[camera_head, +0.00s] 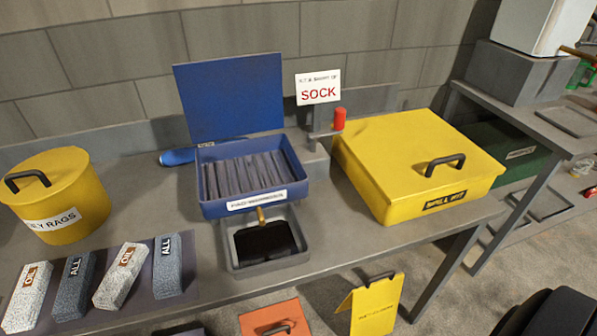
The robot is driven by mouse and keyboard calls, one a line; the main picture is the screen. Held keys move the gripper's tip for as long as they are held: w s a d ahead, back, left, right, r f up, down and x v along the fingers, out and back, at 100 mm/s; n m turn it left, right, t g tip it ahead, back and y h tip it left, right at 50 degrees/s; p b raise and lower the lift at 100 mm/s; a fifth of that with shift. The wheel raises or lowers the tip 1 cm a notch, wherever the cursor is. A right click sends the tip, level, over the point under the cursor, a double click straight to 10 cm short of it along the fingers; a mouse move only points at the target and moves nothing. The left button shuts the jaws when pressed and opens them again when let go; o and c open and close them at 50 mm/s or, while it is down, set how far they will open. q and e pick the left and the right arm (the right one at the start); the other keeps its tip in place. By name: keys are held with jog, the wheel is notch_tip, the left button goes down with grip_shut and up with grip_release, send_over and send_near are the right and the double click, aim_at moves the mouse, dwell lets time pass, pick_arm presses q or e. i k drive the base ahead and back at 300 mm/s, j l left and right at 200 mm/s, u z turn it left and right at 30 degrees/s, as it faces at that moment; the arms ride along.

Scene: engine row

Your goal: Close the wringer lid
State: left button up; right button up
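The blue wringer box (214,209) stands on the grey bench in the middle of the head view, with a white label on its front. Its blue lid (230,97) is open, standing upright and leaning slightly back behind the box. Several dark ribbed bars or pads (245,173) lie inside the box. A blue handle-like piece (177,156) shows at the left of the box. A brass spout (262,216) sits at the front, above a dark tray (296,225). Neither of my grippers is in view.
A yellow lidded box (400,150) stands to the right and a yellow rag can (65,205) to the left. A red-topped post (339,119) and a SOCK sign (318,87) stand close to the lid's right. Several grey pads (120,275) lie at front left.

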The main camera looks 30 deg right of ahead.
aim_at(222, 98)
jog(key=i+z, duration=0.25)
jog(key=z, duration=0.25)
jog(key=i+j+z, duration=0.15)
jog(key=z, duration=0.35)
jog(key=i+l+z, duration=0.2)
jog(key=k+j, duration=0.1)
